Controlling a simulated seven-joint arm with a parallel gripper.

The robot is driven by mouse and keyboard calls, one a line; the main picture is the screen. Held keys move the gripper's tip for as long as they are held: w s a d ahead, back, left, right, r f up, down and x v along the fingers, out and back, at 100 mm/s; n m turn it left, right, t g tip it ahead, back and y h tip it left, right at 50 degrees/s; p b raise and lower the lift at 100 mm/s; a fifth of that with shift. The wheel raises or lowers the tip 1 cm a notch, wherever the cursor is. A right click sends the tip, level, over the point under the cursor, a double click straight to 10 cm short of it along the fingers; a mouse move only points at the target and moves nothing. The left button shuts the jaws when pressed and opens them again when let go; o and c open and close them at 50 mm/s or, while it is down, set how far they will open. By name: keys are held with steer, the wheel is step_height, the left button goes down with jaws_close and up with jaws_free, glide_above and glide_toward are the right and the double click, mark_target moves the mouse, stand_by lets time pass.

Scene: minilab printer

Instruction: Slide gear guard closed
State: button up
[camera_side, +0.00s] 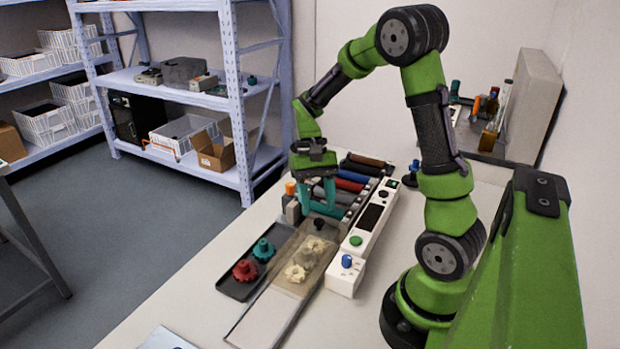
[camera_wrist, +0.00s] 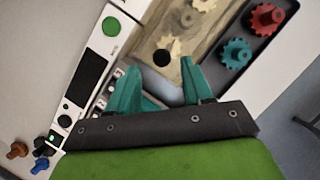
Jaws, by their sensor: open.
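The gear guard (camera_side: 306,262) is a see-through brownish panel in the side view, lying over pale gears (camera_side: 296,272). It also shows as a tan, see-through area in the wrist view (camera_wrist: 205,38). A small dark round knob (camera_side: 318,222) stands near its far end; a dark round spot (camera_wrist: 162,57), probably this knob, shows between my fingertips in the wrist view. My gripper (camera_side: 322,210) points down with teal fingers apart, above the far end of the guard. In the wrist view my gripper (camera_wrist: 159,66) is open and empty. I cannot tell whether a finger touches the knob.
A black tray (camera_side: 238,289) with a red gear (camera_side: 245,270) and a teal gear (camera_side: 263,249) lies left of the guard. A white control box (camera_side: 372,219) with buttons stands right. Coloured rollers (camera_side: 350,186) lie beyond. A bare pale strip (camera_side: 262,318) extends nearer.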

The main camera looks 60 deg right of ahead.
steer(key=v, duration=1.4)
steer(key=shift+r, duration=0.35)
steer(key=shift+d, duration=0.15)
steer(key=s+a+n+t, duration=0.1)
steer(key=s+a+t, duration=0.1)
steer(key=a, duration=0.4)
steer(key=s+a+n+t, duration=0.2)
steer(key=s+a+t, duration=0.1)
steer(key=a+t, duration=0.2)
steer(key=s+a+n+t+h, duration=0.1)
steer(key=s+a+n+t, duration=0.1)
steer(key=a, duration=0.4)
steer(key=shift+s+a+r+t, duration=0.2)
steer(key=shift+s+a+t, duration=0.2)
steer(key=shift+s+t, duration=0.35)
